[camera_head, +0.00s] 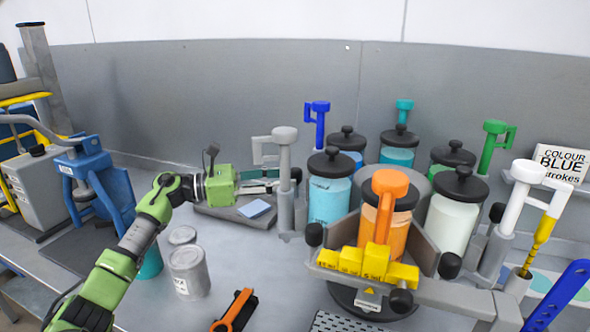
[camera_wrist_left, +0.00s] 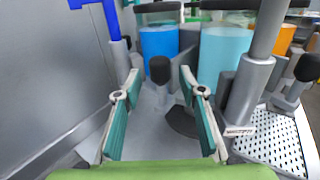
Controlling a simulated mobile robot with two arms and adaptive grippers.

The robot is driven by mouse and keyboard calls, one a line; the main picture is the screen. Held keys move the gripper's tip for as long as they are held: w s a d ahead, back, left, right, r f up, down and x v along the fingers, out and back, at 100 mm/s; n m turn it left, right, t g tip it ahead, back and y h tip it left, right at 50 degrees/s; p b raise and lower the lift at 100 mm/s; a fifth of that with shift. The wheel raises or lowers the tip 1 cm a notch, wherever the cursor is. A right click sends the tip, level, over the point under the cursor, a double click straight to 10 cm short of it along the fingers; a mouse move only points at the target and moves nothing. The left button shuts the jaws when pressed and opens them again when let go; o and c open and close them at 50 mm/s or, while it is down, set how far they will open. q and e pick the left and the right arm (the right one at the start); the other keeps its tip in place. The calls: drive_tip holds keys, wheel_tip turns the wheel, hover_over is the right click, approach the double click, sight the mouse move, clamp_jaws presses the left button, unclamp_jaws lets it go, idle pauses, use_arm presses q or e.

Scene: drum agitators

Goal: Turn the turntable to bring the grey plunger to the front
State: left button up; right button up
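The grey plunger (camera_head: 285,165) stands upright at the left side of the turntable (camera_head: 345,298), its handle pointing left. An orange plunger (camera_head: 385,195) is at the front, beside the orange jar. My left gripper (camera_head: 268,180) is just left of the grey plunger, its fingertips partly hidden by it. In the wrist view, my left gripper (camera_wrist_left: 161,82) is open, with a black knob (camera_wrist_left: 160,69) between or just beyond the fingertips; contact cannot be told. The grey plunger's post (camera_wrist_left: 250,90) shows right of the fingers. My right gripper is not in view.
Blue (camera_head: 317,120), teal (camera_head: 404,110), green (camera_head: 492,145) and white (camera_head: 515,210) plungers stand around the lidded jars. A yellow block row (camera_head: 370,262) is in front.

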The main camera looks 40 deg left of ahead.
sight(295, 177)
use_arm(q)
drive_tip(key=shift+p+x, duration=0.45)
drive_tip(key=shift+x, duration=1.25)
clamp_jaws()
